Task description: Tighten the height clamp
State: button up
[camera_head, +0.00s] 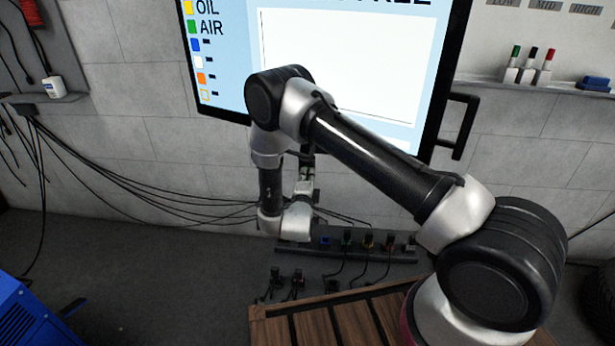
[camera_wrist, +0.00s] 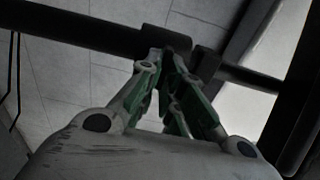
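In the wrist view, my gripper (camera_wrist: 168,72) reaches up toward a dark bar that crosses the picture. Its green-lined fingers lean in toward each other at a small dark part (camera_wrist: 176,42) at the bar. This part may be the height clamp, but shade and the fingers hide its shape. I cannot tell whether the fingers grip it or are only beside it. In the head view, my gripper (camera_head: 306,172) points up at the lower edge of the big screen (camera_head: 340,70), partly hidden by my arm. No clamp can be made out there.
A dark block (camera_wrist: 208,63) sits on the bar (camera_wrist: 85,37) right of the fingers. Below the screen, a dark rail (camera_head: 375,255) holds several coloured connectors with cables. A slatted wooden surface (camera_head: 285,328) lies in front. Loose cables (camera_head: 150,190) hang along the left wall.

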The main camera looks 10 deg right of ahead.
jog(key=o, duration=0.4)
jog(key=shift+w+d, duration=0.1)
jog(key=shift+w, duration=0.05)
jog(key=v, duration=1.2)
